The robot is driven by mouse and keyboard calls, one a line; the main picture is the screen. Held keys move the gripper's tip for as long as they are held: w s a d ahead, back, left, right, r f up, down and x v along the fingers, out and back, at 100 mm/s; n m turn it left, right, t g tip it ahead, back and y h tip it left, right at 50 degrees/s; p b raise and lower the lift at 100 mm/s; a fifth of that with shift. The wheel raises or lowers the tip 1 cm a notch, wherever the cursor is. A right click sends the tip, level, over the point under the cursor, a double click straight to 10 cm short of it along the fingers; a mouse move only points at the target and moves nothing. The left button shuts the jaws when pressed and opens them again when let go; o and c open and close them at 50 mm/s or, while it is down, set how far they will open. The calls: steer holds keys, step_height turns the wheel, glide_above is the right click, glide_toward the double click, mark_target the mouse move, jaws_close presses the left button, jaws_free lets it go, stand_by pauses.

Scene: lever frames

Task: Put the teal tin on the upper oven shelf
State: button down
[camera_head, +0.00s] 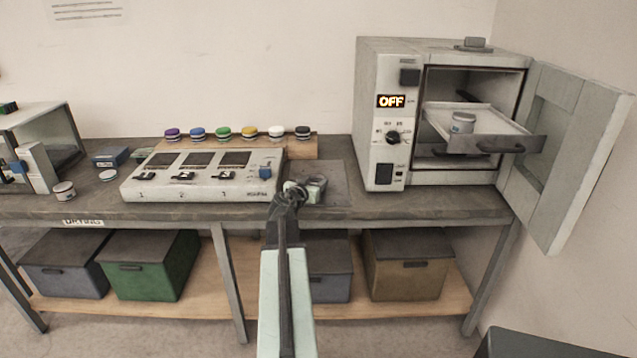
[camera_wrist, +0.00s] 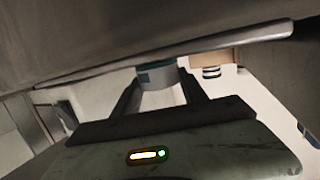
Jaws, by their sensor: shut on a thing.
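My gripper (camera_head: 303,190) is above the front of the bench, right of the control panel. In the wrist view my gripper (camera_wrist: 160,75) is shut on a pale tin with a teal band (camera_wrist: 156,74), held between the two fingers. In the head view the held tin is small and mostly hidden by the gripper. The oven (camera_head: 380,150) stands at the right with its door open. The display reads OFF.
The open oven door (camera_head: 580,130) juts out at the right. The control panel (camera_head: 200,188) and a wooden rack of coloured caps (camera_head: 315,146) lie left of the oven. A red-banded tin (camera_head: 64,191) stands far left. Lidded boxes (camera_head: 150,268) fill the lower shelf.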

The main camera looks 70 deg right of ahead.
steer(key=shift+f, duration=0.1)
steer(key=c, duration=1)
jaws_free()
steer(key=shift+f, duration=0.1)
steer(key=shift+c, duration=0.2)
steer(key=o, duration=0.4)
steer(key=shift+s, duration=0.1)
